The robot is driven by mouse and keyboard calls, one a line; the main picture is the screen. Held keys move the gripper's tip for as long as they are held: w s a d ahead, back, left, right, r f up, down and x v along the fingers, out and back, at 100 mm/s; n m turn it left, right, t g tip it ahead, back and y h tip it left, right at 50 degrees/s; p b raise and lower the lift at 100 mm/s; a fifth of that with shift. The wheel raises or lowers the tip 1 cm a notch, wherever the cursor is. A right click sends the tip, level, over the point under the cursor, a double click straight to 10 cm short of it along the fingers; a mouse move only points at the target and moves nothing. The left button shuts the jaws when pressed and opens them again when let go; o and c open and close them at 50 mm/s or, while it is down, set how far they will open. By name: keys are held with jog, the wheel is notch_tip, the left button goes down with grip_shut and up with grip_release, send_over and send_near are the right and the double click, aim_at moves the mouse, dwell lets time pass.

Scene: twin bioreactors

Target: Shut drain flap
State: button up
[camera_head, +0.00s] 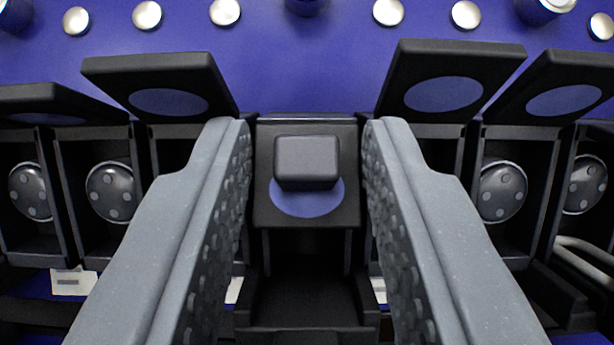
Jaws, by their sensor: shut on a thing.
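The drain flap (264,203) is in the middle of the head camera view. It is a black plate with a blue disc and a raised dark block (307,163) on its face. My gripper (307,128) has one grey, studded finger along each side of this flap, shut on it at its side edges. The flap sits lower than the neighbouring flaps and its face is turned toward me. Below it, the dark opening of its bay (306,295) shows. The contact at the edges is partly hidden by the fingers.
Neighbouring flaps stand raised at the left (165,85) and right (450,80), above open bays with round studded knobs (110,191). A blue panel (310,65) with silver buttons (225,11) lies behind. A pale curved bar (585,250) is at the right edge.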

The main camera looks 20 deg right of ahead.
jog(key=shift+w+f+t+h+b, duration=0.3)
jog(key=shift+f+t+b, duration=0.15)
jog(key=shift+t+b, duration=0.55)
jog(key=o, duration=0.6)
jog(key=shift+c, duration=0.2)
jog(key=shift+o, duration=0.5)
jog(key=shift+s+r, duration=0.1)
jog(key=shift+s, duration=0.15)
jog(key=b+v, duration=0.1)
jog(key=v, duration=0.6)
jog(key=shift+f+b, duration=0.25)
jog(key=shift+b, duration=0.15)
